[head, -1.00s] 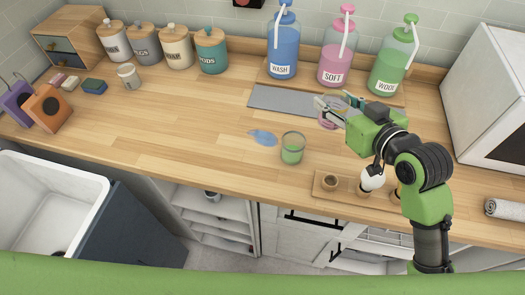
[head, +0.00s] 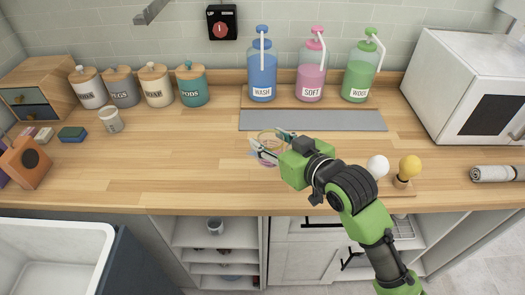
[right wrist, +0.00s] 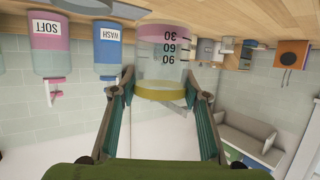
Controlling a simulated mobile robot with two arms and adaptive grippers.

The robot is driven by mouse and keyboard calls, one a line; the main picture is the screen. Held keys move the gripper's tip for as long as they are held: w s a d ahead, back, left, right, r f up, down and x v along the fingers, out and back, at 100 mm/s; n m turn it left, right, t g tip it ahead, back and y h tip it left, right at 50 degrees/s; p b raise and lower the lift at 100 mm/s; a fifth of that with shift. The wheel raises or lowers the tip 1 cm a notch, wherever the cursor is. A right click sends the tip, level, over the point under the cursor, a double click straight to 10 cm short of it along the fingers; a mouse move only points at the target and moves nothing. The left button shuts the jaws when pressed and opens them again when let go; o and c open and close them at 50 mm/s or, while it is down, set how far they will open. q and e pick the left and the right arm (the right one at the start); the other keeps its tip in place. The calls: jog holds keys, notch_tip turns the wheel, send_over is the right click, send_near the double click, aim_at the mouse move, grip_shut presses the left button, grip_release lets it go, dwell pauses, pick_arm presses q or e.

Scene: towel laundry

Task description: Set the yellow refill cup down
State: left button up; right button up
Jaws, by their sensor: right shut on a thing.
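The yellow refill cup (right wrist: 160,72) is clear, with a yellow rim band, dark measuring marks and a pinkish tint near its base. My right gripper (head: 270,145) is shut on it, with one finger on each side. The right wrist view is upside down, and the cup looks upright there. In the head view the cup's rim (head: 270,136) shows between the fingers, over the middle of the wooden counter (head: 180,165). I cannot tell whether its base touches the counter. My left gripper is not in view.
A grey mat (head: 312,120) lies behind the gripper, before the blue (head: 262,80), pink (head: 310,84) and green (head: 358,81) bottles. White (head: 377,166) and yellow (head: 410,167) bulb-shaped items stand right of my arm.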

jog(key=w+f, duration=0.1)
jog(key=f, duration=0.2)
jog(key=w+a+f+p, duration=0.1)
jog(key=w+f, duration=0.1)
jog(key=f, duration=0.1)
jog(key=w+a+f, duration=0.1)
jog(key=w+f, duration=0.1)
jog(key=f, duration=0.1)
jog(key=shift+p, duration=0.3)
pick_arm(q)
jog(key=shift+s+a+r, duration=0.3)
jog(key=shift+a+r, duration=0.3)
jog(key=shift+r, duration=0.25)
pick_arm(e)
jog(key=shift+f, duration=0.1)
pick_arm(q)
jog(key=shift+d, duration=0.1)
pick_arm(e)
jog(key=shift+f, duration=0.1)
jog(key=shift+f, duration=0.1)
jog(key=o, duration=0.7)
